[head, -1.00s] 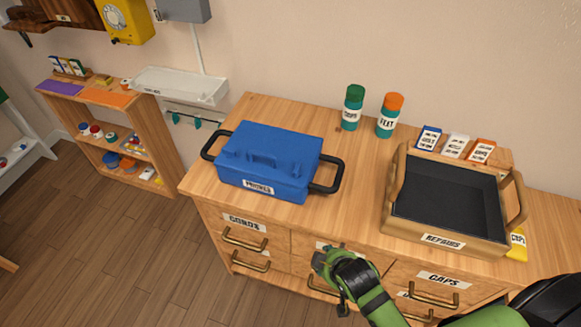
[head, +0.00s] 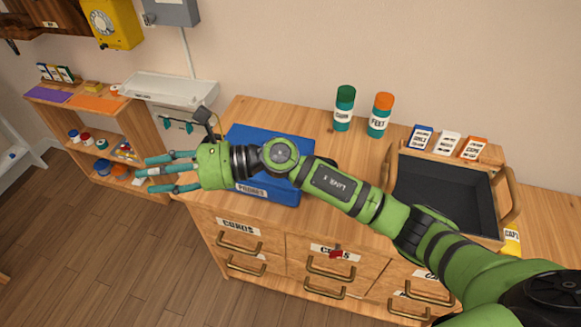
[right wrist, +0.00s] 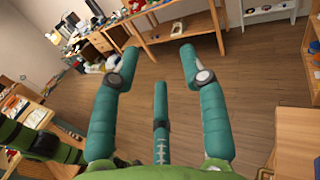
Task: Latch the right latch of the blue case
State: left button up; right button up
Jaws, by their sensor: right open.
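The blue case (head: 284,190) sits on the wooden cabinet top, its front label partly covered. My right arm crosses in front of it and hides much of its lid and right side. Its right latch cannot be made out. My right gripper (head: 150,173) is open and empty, beyond the case's left side and past the cabinet's left edge. In the right wrist view its teal fingers (right wrist: 160,65) are spread, with only floor and furniture beyond them. My left gripper is not in view.
A black tray with a wooden rim (head: 441,236) stands on the right of the cabinet top. Green-capped (head: 343,110) and orange-capped (head: 379,117) bottles stand at the back. A low shelf (head: 75,107) is at left. A small red object (head: 337,253) shows at a drawer front.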

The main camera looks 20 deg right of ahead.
jog(key=w+d+f+n+g+h, duration=0.2)
jog(key=d+f+n+g+h, duration=0.1)
jog(key=d+f+n+h, duration=0.4)
jog(key=w+d+n+h, duration=0.1)
jog(key=d+h, duration=0.2)
jog(key=d, duration=0.3)
jog(key=w+d+f+n+h, duration=0.1)
jog(key=w+d+n+h, duration=0.1)
jog(key=d+h, duration=0.2)
jog(key=w+d+f+n+h, duration=0.1)
jog(key=w+d+h, duration=0.1)
jog(key=d, duration=0.7)
jog(key=shift+d+f+n+h, duration=0.2)
jog(key=shift+n+h, duration=0.2)
jog(key=shift+h, duration=0.3)
jog(key=shift+d+f, duration=0.1)
jog(key=shift+d, duration=0.1)
notch_tip(320, 180, down, 6)
jog(key=p, duration=0.2)
jog(key=shift+a+p, duration=0.1)
jog(key=shift+p, duration=0.25)
jog(key=shift+f, duration=0.35)
grip_shut()
